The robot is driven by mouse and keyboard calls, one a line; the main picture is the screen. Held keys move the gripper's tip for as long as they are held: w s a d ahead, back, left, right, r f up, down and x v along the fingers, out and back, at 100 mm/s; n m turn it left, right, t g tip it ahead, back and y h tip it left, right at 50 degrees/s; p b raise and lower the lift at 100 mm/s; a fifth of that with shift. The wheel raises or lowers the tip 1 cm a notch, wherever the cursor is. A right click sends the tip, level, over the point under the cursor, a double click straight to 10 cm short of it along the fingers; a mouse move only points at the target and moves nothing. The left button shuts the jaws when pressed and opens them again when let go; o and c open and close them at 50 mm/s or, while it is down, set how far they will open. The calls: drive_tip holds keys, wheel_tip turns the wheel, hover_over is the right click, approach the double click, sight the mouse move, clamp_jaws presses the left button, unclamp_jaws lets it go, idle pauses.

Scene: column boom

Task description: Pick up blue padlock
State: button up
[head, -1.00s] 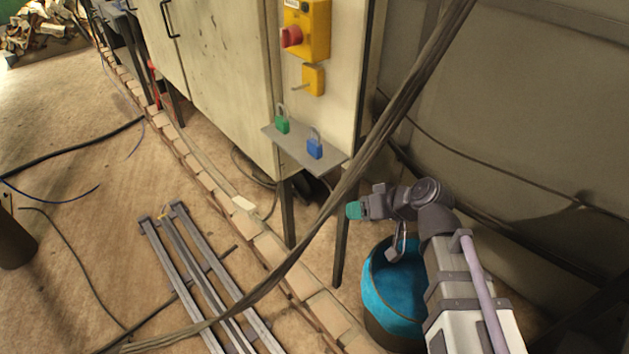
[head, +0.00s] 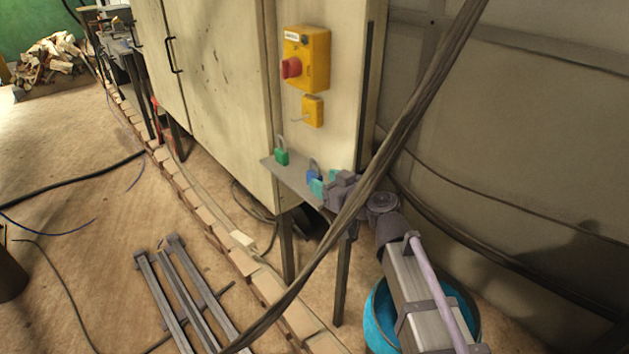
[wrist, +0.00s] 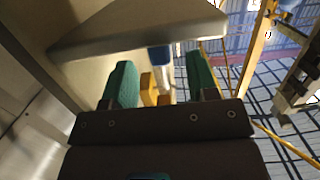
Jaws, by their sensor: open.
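The blue padlock (head: 312,174) stands on the small grey shelf (head: 290,177) on the cabinet's end, partly covered by my gripper in the head view. My gripper (head: 325,182) is at the shelf's right end, its teal fingertips close beside the padlock. In the wrist view my gripper (wrist: 161,82) is open, with a green-teal finger on each side. A blue piece, seemingly the padlock (wrist: 160,60), shows in the gap between the fingers. I cannot tell whether the fingers touch it.
A green padlock (head: 281,157) stands on the shelf to the left. A yellow box with a red knob (head: 306,58) and a smaller yellow box (head: 313,111) are on the panel above. A thick cable (head: 400,125) crosses in front. A blue bucket (head: 378,315) stands below.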

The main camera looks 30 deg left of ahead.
sight(320, 179)
drive_tip(key=x, duration=0.5)
drive_tip(key=shift+s+d+r, duration=0.1)
drive_tip(key=shift+c, duration=0.5)
clamp_jaws()
